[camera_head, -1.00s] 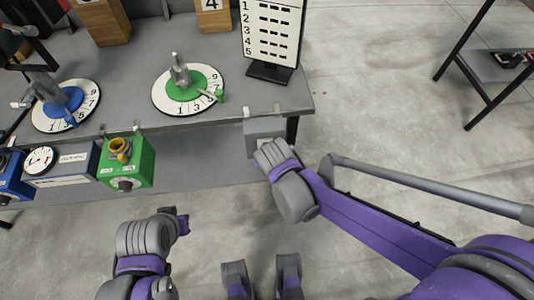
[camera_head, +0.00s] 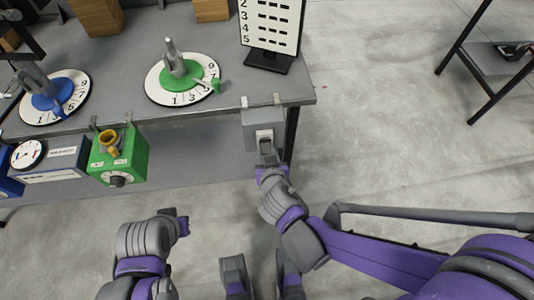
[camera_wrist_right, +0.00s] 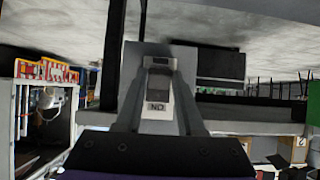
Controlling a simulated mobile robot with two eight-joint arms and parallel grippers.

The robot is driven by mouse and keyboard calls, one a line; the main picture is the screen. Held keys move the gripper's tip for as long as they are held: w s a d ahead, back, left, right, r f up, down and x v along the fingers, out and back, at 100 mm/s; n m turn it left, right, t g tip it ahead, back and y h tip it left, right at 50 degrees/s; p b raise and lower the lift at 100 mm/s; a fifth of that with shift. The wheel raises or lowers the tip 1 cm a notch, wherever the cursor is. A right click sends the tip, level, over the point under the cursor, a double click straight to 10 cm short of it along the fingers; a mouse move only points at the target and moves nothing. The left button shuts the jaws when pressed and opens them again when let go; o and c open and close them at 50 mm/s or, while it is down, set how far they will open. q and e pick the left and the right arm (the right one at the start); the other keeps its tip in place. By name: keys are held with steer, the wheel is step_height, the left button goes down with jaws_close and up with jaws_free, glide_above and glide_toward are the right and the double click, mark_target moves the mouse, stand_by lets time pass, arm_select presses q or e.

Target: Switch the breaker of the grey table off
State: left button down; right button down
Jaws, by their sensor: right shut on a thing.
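The breaker is a grey box (camera_head: 264,122) hung on the front edge of the grey table (camera_head: 215,118), near its right corner. It has a white switch plate on its front. In the right wrist view the breaker switch (camera_wrist_right: 159,84) lies between my fingers, with an upside-down "ON" label showing. My right gripper (camera_head: 266,158) is at the front of the box, shut on the switch; its fingers (camera_wrist_right: 158,100) stand either side of it. My left gripper (camera_head: 181,223) is low in front of the table; its jaws are not clear.
A green box (camera_head: 120,158) and a gauge box (camera_head: 52,160) hang from the same edge at the left. A green dial (camera_head: 185,80), a blue dial (camera_head: 55,97) and a numbered board (camera_head: 270,22) stand on top. Floor (camera_head: 390,120) is clear at the right.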

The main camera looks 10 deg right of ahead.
steer(key=c, duration=0.5)
jaws_free()
steer(key=shift+p+v, duration=2.1)
steer(key=shift+v, duration=3.3)
